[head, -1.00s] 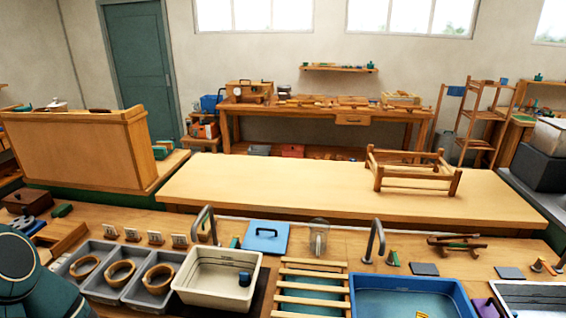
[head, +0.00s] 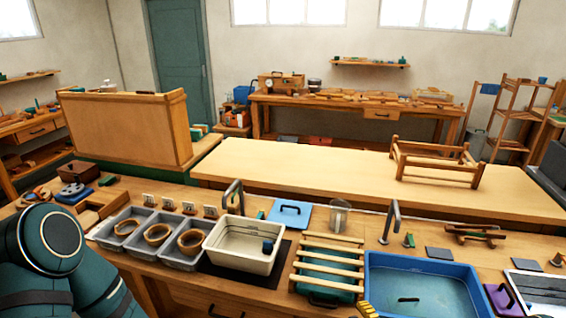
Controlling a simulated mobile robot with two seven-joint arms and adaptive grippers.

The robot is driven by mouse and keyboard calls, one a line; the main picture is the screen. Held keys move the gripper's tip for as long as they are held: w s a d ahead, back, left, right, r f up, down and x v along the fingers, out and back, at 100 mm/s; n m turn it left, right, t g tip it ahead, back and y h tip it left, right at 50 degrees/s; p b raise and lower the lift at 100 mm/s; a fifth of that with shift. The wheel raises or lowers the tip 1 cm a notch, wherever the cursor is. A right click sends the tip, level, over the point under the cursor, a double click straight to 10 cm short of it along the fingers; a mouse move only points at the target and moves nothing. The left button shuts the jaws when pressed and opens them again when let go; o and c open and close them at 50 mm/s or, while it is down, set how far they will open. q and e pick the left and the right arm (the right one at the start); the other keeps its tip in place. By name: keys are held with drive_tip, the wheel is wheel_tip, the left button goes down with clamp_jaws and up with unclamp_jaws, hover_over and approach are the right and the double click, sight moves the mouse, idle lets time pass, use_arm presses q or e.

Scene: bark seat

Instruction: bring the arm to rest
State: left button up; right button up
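A dark teal link of my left arm (head: 55,255) fills the lower left corner of the head view. It stands in front of the left end of the near workbench (head: 180,190). The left gripper itself is outside the picture. My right gripper is not in view either. A small yellow ribbed piece (head: 368,310) shows at the bottom edge by the blue tub; I cannot tell what it is.
Grey bins (head: 185,250) with bark rings, a cream basin (head: 243,245), a slatted rack (head: 330,262) and a blue tub (head: 420,285) crowd the near bench. Two taps rise behind them. A wooden seat frame (head: 436,160) stands on the mostly clear long table (head: 300,178).

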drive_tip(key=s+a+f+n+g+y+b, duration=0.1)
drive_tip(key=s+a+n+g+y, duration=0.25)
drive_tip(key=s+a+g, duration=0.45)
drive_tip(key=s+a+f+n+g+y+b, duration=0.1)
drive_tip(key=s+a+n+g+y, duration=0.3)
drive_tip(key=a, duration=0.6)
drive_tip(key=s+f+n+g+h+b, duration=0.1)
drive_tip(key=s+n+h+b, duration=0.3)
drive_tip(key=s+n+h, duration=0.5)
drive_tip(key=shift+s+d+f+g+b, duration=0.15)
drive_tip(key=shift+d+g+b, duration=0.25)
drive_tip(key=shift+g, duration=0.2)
